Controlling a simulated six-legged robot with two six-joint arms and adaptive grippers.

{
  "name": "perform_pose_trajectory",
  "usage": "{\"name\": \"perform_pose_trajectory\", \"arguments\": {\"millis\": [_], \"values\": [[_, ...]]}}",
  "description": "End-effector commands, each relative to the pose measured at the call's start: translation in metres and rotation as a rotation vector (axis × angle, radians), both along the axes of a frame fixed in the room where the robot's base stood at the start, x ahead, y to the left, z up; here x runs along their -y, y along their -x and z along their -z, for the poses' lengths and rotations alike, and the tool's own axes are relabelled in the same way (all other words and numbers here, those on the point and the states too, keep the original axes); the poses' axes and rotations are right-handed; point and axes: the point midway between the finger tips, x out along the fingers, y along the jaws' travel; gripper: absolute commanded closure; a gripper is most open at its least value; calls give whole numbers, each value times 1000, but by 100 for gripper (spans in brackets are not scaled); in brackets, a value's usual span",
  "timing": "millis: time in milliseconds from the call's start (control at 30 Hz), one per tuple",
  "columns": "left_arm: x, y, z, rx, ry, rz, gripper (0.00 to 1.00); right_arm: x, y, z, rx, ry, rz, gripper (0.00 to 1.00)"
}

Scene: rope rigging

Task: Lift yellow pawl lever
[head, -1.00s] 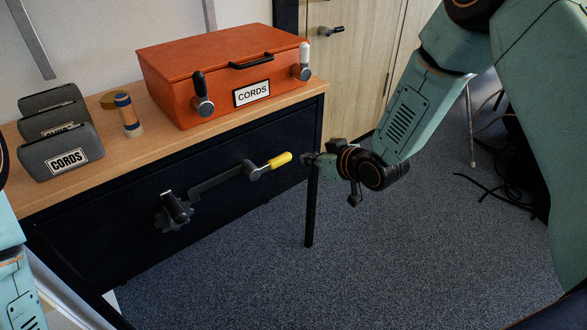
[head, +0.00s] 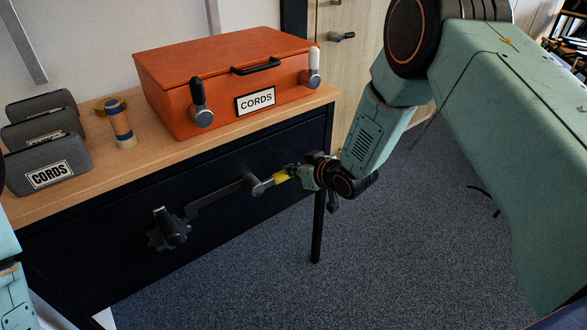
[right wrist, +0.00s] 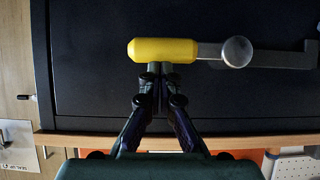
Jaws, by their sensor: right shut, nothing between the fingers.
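The yellow pawl lever (head: 281,178) is on the dark front panel of the bench, at the right end of a dark bar. In the right wrist view its yellow handle (right wrist: 165,50) lies level, with a grey round pivot (right wrist: 236,52) beside it. My right gripper (head: 292,171) is at the handle and partly hides it in the head view. In the right wrist view the shut fingertips (right wrist: 158,68) meet the handle's lower edge in the picture, with nothing between them. I cannot tell whether they touch it. My left gripper is out of view.
A toothed wheel with a crank (head: 170,232) sits at the bar's left end. On the wooden bench top (head: 140,165) are an orange CORDS box (head: 215,85), a striped spool (head: 121,125) and grey CORDS pouches (head: 45,165). The carpet to the right (head: 400,250) is clear.

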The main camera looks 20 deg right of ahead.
Motion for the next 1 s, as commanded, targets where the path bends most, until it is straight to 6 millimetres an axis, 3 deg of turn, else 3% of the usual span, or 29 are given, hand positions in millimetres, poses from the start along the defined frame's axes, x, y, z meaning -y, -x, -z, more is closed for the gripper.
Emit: {"name": "perform_pose_trajectory", "arguments": {"millis": [733,1000], "values": [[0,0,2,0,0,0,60,5,-6,11,-36,-114,1,100],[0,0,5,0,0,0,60,8,-6,25,-82,-236,2,100]]}}
